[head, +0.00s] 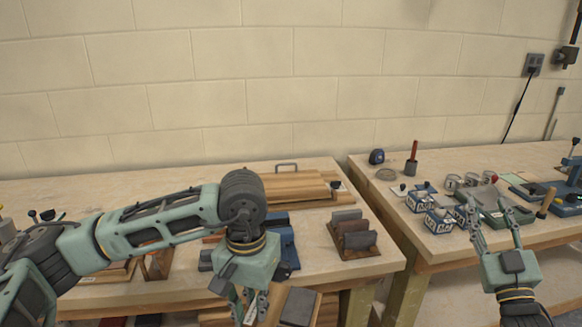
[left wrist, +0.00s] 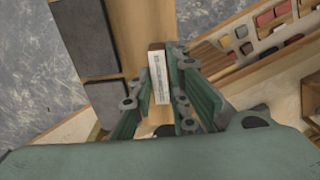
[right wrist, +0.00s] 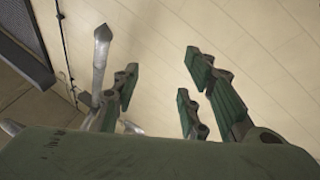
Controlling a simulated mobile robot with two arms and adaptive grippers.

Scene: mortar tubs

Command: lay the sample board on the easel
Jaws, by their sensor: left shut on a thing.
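The sample board (left wrist: 132,20) is a pale wooden board with dark grey slabs on it. In the left wrist view a white label shows on its edge between my fingers. My left gripper (left wrist: 160,95) is shut on that edge. In the head view my left gripper (head: 249,307) is low at the front of the left bench, with the board's grey slab (head: 298,306) beside it. My right gripper (head: 496,222) is open and empty, in front of the right bench, fingers pointing up. It also shows open in the right wrist view (right wrist: 160,95). I cannot make out the easel for certain.
A wooden rack of upright dark slabs (head: 352,240) stands near the left bench's right end. Wooden boards (head: 290,189) lie behind. Blue-and-white boxes (head: 438,220) and tools crowd the right bench. A gap separates the benches. A tray of coloured samples (left wrist: 230,62) shows in the left wrist view.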

